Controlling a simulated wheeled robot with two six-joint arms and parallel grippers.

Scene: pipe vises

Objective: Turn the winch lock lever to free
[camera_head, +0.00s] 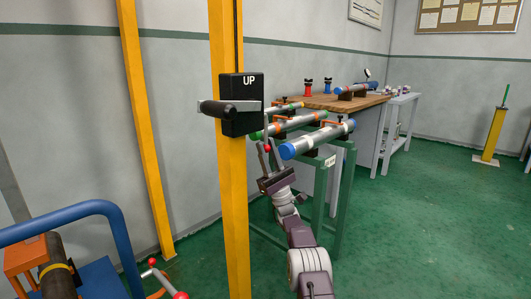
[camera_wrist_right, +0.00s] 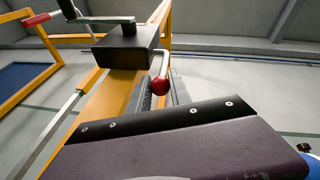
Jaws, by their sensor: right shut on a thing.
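The winch is a black box (camera_head: 253,88) marked UP on a yellow post, with a black-gripped crank (camera_head: 225,107) across its front. The winch also shows in the right wrist view (camera_wrist_right: 120,45). Its lock lever is a thin grey rod with a red ball end (camera_head: 268,147), hanging down at the box's right side; the ball (camera_wrist_right: 160,87) also shows in the wrist view. My right gripper (camera_head: 269,160) reaches up from below and is shut on the lever near its ball end. The exact contact is hard to make out. My left gripper is out of view.
Pipes with blue and green ends (camera_head: 318,139) lie on a green stand (camera_head: 345,170) close to the right of my gripper. A wooden bench (camera_head: 330,101) stands behind. A blue rail (camera_head: 75,212) is at lower left. Green floor is open at right.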

